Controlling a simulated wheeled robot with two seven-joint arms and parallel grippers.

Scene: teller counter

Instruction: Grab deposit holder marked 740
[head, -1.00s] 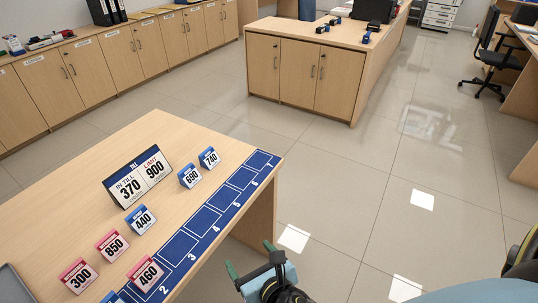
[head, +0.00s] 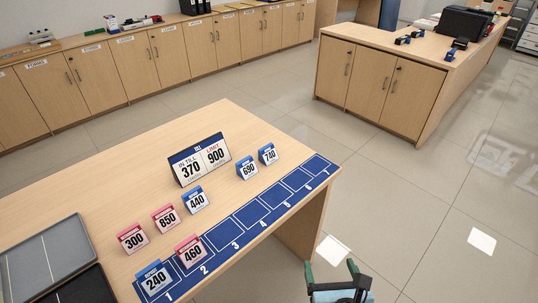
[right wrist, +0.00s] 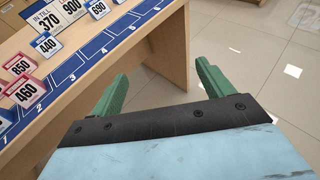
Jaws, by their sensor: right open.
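The blue deposit holder marked 740 (head: 268,154) stands upright on the table near its far right corner, just right of the blue holder marked 690 (head: 247,168). My right gripper (head: 331,268) is open and empty, off the table's right front edge, well apart from the 740 holder. In the right wrist view its green fingers (right wrist: 160,90) are spread with nothing between them. The 740 holder is not clearly seen in that view. My left gripper is not in view.
A blue numbered strip (head: 238,232) runs along the table's front edge. Blue holders 440 (head: 196,200) and 240 (head: 155,281), and pink holders 300 (head: 132,239), 850 (head: 166,219) and 460 (head: 190,251), stand left of 690. A till sign (head: 200,160) stands behind; grey trays (head: 41,262) lie left.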

